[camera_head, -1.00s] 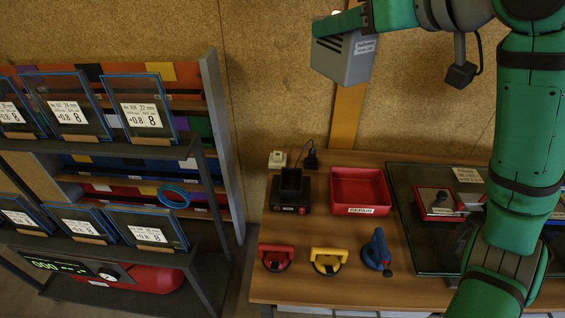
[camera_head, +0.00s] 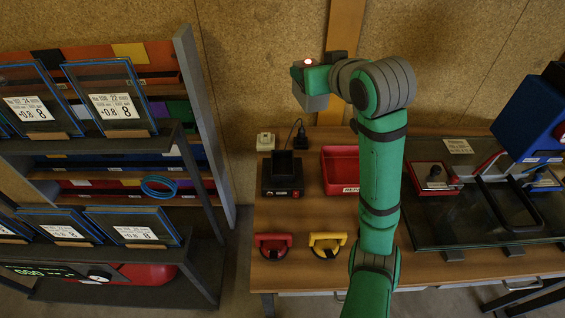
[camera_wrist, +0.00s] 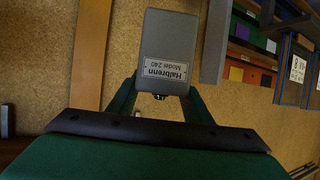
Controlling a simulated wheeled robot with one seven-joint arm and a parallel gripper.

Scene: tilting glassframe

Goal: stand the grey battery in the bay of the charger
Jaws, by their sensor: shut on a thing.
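In the head view the battery (camera_head: 316,100) hangs below my gripper (camera_head: 313,72), in the air near the back wall, above the rear of the table. The charger (camera_head: 283,178) is a black block with an upright bay on its top, at the left rear of the table. The battery is above it and a little to the right, clearly apart from it. The gripper is shut on the battery.
A red tray (camera_head: 336,152) stands right of the charger, partly hidden by my arm. Red (camera_head: 273,244) and yellow (camera_head: 326,243) suction lifters lie in front. A black plug and cable (camera_head: 300,133) are behind the charger. A rack (camera_head: 190,120) stands left; a glass frame lies right.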

